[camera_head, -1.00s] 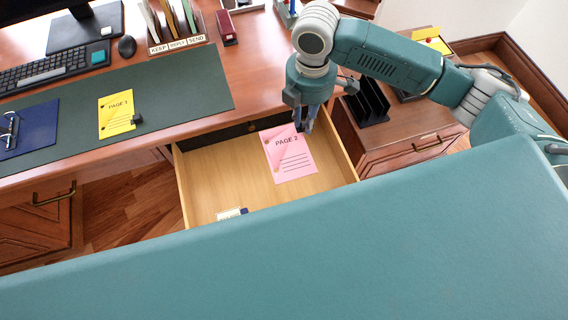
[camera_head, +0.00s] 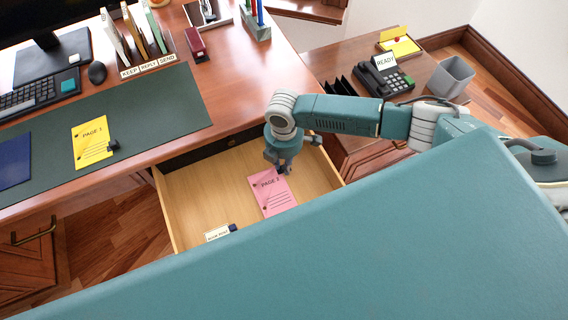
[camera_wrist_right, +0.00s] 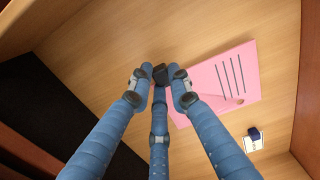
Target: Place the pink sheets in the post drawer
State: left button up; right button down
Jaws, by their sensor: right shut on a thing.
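The pink sheets (camera_head: 272,192), headed "PAGE 2", are inside the open wooden drawer (camera_head: 190,201), over its right half. They also show in the right wrist view (camera_wrist_right: 228,76). My right gripper (camera_head: 282,167) is inside the drawer at the far edge of the sheets. Its fingers (camera_wrist_right: 160,80) are shut on a small black clip (camera_wrist_right: 160,73) at that edge. I cannot tell whether the sheets lie flat on the drawer floor or hang slightly above it. A small label with a dark clip (camera_head: 220,232) lies at the drawer's front. My left gripper is out of view.
Yellow "PAGE 1" sheets (camera_head: 91,143) lie on the green desk mat (camera_head: 160,112). A sorter (camera_head: 150,67) marked keep, reply and send stands behind. A phone (camera_head: 383,76) and grey bin (camera_head: 451,77) are at the right. My teal body covers the foreground.

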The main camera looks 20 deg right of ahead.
jog(key=shift+f, duration=0.35)
jog(key=shift+f, duration=0.1)
jog(key=c, duration=1.6)
grip_release()
jog(key=shift+f, duration=0.1)
notch_tip(320, 180, up, 12)
jog(key=shift+r, duration=0.25)
